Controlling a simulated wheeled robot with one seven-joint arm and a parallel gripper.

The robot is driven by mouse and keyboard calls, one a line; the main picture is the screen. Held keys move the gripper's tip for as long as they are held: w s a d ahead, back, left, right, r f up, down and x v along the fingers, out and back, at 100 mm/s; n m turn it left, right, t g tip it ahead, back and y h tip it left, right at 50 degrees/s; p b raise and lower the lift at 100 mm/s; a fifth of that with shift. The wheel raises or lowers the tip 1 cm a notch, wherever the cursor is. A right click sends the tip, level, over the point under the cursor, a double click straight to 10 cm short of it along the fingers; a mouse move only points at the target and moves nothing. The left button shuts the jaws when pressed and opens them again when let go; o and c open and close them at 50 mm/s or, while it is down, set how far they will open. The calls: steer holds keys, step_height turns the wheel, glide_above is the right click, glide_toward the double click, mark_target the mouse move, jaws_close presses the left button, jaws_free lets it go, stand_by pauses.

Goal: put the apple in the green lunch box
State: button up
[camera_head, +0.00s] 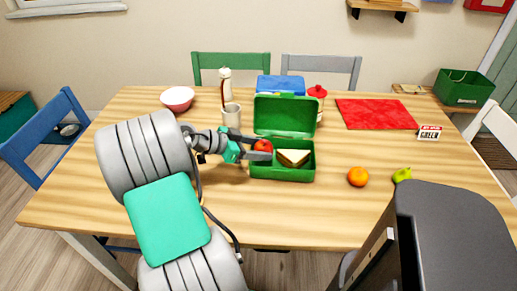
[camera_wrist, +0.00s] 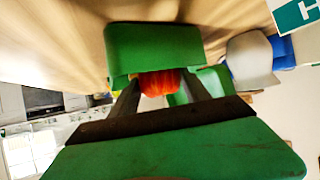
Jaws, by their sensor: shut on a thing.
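The red apple (camera_head: 263,146) is between the fingers of my gripper (camera_head: 262,153), at the left part of the green lunch box (camera_head: 284,179). The wrist view also shows the apple (camera_wrist: 160,82) between the two dark fingers (camera_wrist: 160,98), partly hidden by a green wall. The lunch box stands open on the table, its lid (camera_head: 285,115) raised at the back. A sandwich (camera_head: 293,157) sits in its right part. My gripper reaches in from the left and is shut on the apple. I cannot tell whether the apple touches the box floor.
An orange (camera_head: 358,176) and a green fruit (camera_head: 402,175) lie to the right on the wooden table (camera_head: 210,220). A mug (camera_head: 231,115), a pink bowl (camera_head: 177,98) and a blue box (camera_head: 281,85) stand behind. A red mat (camera_head: 375,113) lies back right. The front table area is clear.

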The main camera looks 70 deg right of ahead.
steer(key=shift+f+b, duration=0.6)
steer(key=shift+a, duration=0.1)
steer(key=o, duration=1.4)
steer(key=shift+f, duration=0.15)
steer(key=shift+a, duration=0.1)
steer(key=shift+s, duration=0.1)
